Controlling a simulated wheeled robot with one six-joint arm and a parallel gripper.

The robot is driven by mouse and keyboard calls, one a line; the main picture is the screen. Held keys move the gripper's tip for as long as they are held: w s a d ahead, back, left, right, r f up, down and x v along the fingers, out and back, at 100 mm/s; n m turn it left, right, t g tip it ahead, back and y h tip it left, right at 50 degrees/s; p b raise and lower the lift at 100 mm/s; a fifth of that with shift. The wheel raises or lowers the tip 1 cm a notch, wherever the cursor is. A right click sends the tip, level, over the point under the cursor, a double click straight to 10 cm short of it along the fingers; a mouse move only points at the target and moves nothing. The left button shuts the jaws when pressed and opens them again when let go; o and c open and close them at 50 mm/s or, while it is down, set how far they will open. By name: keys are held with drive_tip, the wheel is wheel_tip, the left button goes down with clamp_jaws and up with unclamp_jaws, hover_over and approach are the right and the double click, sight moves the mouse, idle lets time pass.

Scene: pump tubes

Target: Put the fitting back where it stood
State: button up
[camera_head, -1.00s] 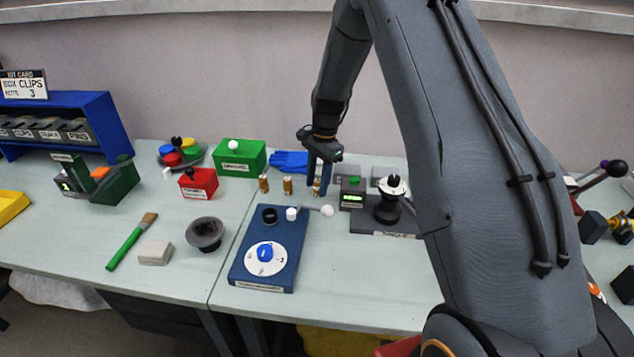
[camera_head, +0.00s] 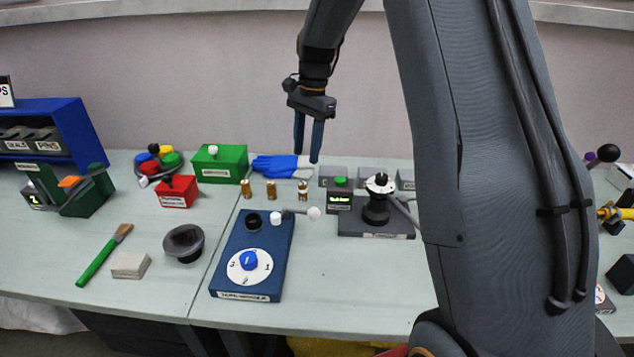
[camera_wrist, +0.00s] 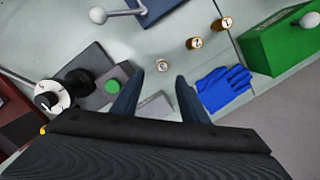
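My gripper (camera_head: 308,158) is open and empty, raised above the right fitting and pointing down. In the wrist view my open gripper (camera_wrist: 160,82) has nothing between its fingers.
A blue device with a dial (camera_head: 272,283) stands in front of the fittings. A grey device with a black knob (camera_head: 362,229) is to their right. A blue glove (camera_head: 275,166) and green box (camera_head: 219,164) lie behind them.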

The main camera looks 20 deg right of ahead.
drive_tip(key=s+a+f+n+t, duration=0.1)
drive_tip(key=s+n, duration=0.5)
drive_tip(key=s, duration=0.8)
drive_tip(key=s+f+n+t+h, duration=0.1)
drive_tip(key=s+n, duration=0.5)
drive_tip(key=s, duration=0.8)
drive_tip(key=shift+a+f+n, duration=0.35)
drive_tip(key=shift+f+n, duration=0.05)
drive_tip(key=shift+f, duration=0.25)
drive_tip(key=shift+w, duration=0.1)
